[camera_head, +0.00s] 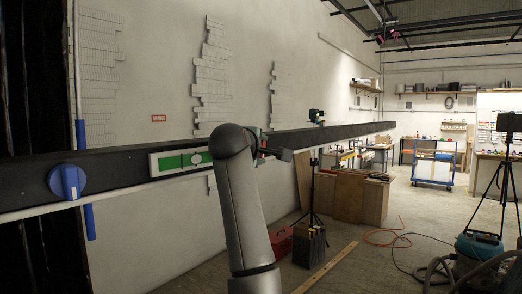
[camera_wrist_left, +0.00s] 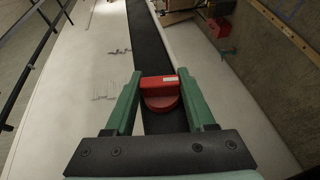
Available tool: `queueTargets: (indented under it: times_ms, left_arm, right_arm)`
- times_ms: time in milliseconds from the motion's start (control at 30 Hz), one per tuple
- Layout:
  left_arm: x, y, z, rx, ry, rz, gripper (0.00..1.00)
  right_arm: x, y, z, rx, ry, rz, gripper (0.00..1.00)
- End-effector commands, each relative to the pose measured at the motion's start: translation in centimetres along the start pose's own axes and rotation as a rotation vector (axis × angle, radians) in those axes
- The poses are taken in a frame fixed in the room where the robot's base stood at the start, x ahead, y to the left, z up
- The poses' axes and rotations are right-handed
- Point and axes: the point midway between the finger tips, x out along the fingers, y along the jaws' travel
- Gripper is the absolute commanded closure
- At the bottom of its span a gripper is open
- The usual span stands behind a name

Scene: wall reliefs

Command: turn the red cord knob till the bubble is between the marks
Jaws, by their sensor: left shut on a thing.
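The red knob (camera_wrist_left: 160,102), a round base with a raised bar, sits on the long black beam (camera_wrist_left: 150,45) in the left wrist view. The green fingers of my left gripper (camera_wrist_left: 160,80) are on both sides of its bar, shut on it. In the head view my arm hides most of the knob, and the gripper (camera_head: 262,142) shows only in part. A level vial (camera_head: 180,161) with a green window in a pale frame is on the beam, left of my arm. Its pale bubble (camera_head: 197,158) is right of the window's middle. The marks are too small to place. My right gripper is out of view.
A blue knob (camera_head: 67,181) is on the beam's left end, near a blue upright bar (camera_head: 81,134). Grey slatted reliefs (camera_head: 211,80) hang on the wall above. A tripod (camera_head: 313,185), wooden boxes and an orange hose lie to the right.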

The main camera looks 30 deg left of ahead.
Motion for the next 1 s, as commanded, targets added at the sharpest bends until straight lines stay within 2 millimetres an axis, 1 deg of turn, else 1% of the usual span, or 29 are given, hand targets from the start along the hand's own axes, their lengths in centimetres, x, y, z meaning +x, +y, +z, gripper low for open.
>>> queueTargets:
  times_ms: [67, 300, 500, 700, 1000]
  left_arm:
    - [-0.08, 0.29, 0.01, 0.026, -0.002, -0.059, 1.0]
    - [-0.06, 0.22, -0.06, 0.112, -0.001, -0.271, 1.0]
    - [-0.06, 0.16, -0.03, 0.17, -0.001, -0.409, 1.0]
    - [-0.06, 0.11, -0.03, 0.209, -0.001, -0.504, 1.0]
    - [-0.06, 0.08, 0.0, 0.246, -0.001, -0.593, 1.0]
  right_arm:
    - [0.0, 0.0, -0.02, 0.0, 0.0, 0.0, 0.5]
    - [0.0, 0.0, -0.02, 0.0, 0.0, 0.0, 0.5]
    - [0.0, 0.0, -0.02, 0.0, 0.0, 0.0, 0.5]
    - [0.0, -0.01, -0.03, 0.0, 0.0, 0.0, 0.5]
    - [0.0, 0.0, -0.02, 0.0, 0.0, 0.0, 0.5]
